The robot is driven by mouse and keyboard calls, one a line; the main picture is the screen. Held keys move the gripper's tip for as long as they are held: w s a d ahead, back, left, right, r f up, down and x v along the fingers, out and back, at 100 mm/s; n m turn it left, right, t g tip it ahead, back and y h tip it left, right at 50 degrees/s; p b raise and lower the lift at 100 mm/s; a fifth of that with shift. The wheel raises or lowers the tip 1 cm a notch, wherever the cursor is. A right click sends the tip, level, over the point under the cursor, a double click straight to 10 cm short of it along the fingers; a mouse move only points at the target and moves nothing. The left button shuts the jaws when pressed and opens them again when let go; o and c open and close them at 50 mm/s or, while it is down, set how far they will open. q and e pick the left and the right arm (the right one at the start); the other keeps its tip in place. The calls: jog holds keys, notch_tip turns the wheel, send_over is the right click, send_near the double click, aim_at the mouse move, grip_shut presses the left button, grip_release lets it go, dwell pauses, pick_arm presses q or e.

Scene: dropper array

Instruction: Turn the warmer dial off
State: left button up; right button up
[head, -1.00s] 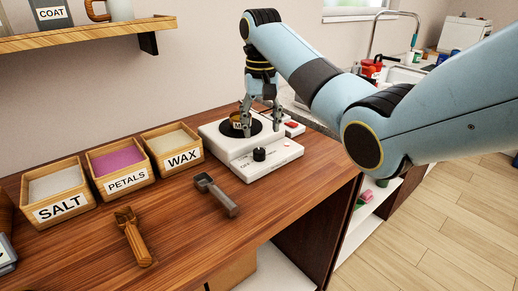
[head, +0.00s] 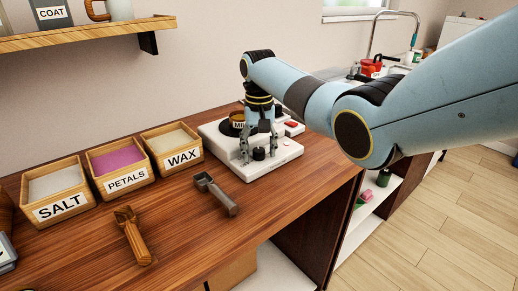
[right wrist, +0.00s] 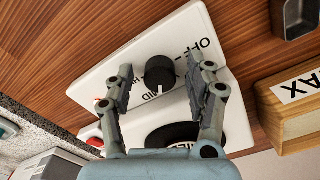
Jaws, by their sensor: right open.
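The white warmer (head: 276,160) stands on the wooden counter near its right end. Its black dial (head: 259,153) is on the front part; in the right wrist view the dial (right wrist: 160,74) has a white pointer mark and lettering beside it, with "OFF" readable. My right gripper (head: 258,160) is over the front of the warmer, pointing down. In the right wrist view its open fingers (right wrist: 158,76) are on either side of the dial, with gaps to it. A small labelled container (head: 238,125) sits on the warmer's black plate, partly hidden. My left gripper is not in view.
Open boxes labelled SALT (head: 60,205), PETALS (head: 125,180) and WAX (head: 180,158) stand to the left. A grey scoop (head: 218,195) and a wooden scoop (head: 131,235) lie in front. A red button (head: 291,124) is at the warmer's right.

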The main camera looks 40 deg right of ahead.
grip_shut()
dwell(0.3)
jog(key=shift+r, duration=0.1)
